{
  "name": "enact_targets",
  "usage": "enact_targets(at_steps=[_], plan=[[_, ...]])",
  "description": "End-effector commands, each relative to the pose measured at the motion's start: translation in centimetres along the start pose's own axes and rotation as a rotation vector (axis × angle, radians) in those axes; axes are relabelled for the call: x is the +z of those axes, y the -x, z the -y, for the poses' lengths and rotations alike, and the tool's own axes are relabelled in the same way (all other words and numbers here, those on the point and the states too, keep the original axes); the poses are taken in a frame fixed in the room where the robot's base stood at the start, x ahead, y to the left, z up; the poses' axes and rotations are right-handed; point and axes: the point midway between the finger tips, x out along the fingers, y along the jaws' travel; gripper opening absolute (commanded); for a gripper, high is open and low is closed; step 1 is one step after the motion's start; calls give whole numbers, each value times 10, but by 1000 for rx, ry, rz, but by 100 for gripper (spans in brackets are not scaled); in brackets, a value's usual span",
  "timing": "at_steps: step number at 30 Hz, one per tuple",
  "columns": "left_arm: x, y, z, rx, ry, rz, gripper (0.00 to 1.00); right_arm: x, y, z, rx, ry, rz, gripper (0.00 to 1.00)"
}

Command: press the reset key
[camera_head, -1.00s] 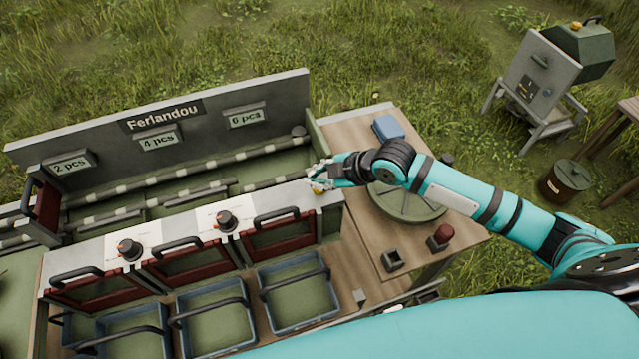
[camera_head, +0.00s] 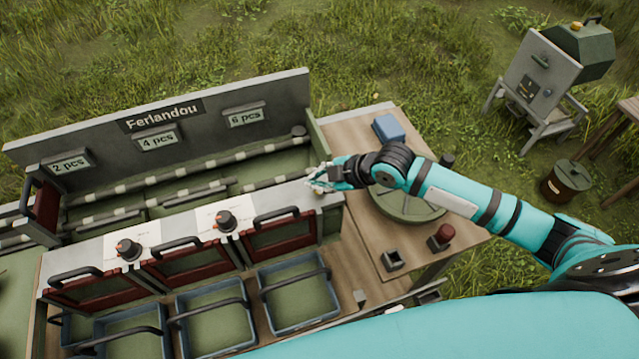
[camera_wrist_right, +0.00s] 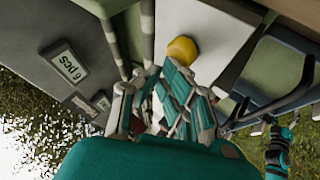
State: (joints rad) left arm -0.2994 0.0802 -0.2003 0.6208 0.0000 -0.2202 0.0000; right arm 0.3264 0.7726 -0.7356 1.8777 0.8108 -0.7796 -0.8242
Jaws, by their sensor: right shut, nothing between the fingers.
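A yellow round key (camera_wrist_right: 182,50), taken as the reset key, sits on the pale top of the sorting bench in the right wrist view. In the head view it is mostly hidden by my right gripper (camera_head: 318,181), at the right end of the pale top. The right gripper (camera_wrist_right: 172,88) is shut and empty. Its fingers are close to the key; I cannot tell whether they touch it. A small teal arm (camera_wrist_right: 278,150), apparently my left one, shows at the lower right of the wrist view, its jaws too small to read.
Two dark knobs (camera_head: 226,220) and several handled red doors (camera_head: 283,233) line the bench front. Blue-rimmed crates (camera_head: 322,315) stand below. To the right are a round green turntable (camera_head: 405,205), a blue box (camera_head: 388,128) and a red knob (camera_head: 444,232).

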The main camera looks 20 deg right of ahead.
Motion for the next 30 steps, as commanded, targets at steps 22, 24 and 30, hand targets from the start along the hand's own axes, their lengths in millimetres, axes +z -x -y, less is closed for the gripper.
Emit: enact_targets(at_steps=[22, 24, 30], plan=[[1, -2, 0, 0, 0, 1, 80, 3, -4, 3, -1, 0, 1, 0], [1, -1, 0, 0, 0, 1, 80, 2, -3, 2, -1, 0, 1, 0], [0, 11, 0, 0, 0, 1, 80, -3, 5, -4, -1, 0, 2, 0]])
